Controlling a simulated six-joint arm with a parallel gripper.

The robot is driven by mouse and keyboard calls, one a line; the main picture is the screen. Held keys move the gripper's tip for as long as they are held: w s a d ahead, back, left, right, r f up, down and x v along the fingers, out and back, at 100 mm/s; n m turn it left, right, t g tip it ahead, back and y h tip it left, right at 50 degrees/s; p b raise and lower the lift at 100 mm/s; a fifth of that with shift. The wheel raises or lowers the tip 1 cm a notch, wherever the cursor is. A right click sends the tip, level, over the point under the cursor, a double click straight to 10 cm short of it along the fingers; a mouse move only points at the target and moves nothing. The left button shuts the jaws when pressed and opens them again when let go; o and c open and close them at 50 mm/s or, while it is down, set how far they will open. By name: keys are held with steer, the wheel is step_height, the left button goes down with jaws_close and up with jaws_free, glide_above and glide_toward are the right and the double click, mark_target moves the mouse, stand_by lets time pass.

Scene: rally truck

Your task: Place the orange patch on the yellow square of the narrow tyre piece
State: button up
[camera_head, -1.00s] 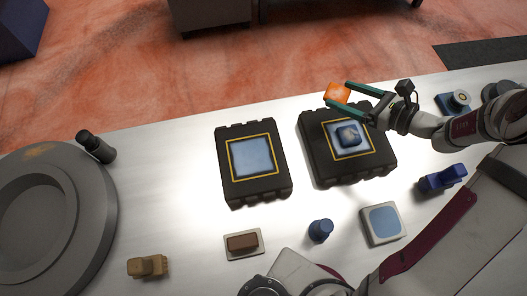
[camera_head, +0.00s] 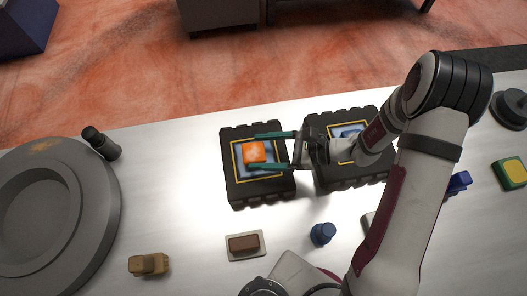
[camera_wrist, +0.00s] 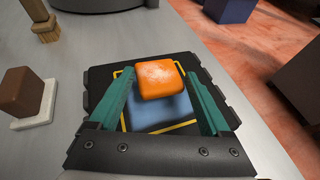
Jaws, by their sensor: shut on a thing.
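My gripper (camera_head: 254,152) is shut on the orange patch (camera_head: 255,150), a small rounded block. In the wrist view the patch (camera_wrist: 157,78) sits between the green fingertips. It is over the narrow tyre piece (camera_head: 236,191), a black ridged slab at the left of the two. The slab's yellow-outlined square (camera_head: 240,182) has a pale blue inside and is partly hidden by the patch and fingers. In the wrist view blue inside (camera_wrist: 158,115) shows on the near side of the patch. I cannot tell whether the patch touches the square.
The wider tyre piece (camera_head: 333,180) stands just right, partly hidden by my arm. A brown block on a pale base (camera_head: 243,244), a tan brush (camera_head: 149,264) and a blue knob (camera_head: 322,233) lie nearer. A big grey wheel (camera_head: 95,235) fills the left.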

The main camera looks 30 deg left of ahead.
mark_target(264, 157)
steer(key=shift+f, duration=1)
steer(key=shift+f, duration=0.5)
jaws_close()
steer(key=shift+w+f, duration=0.1)
steer(key=shift+f, duration=0.05)
steer(key=o, duration=1.2)
jaws_free()
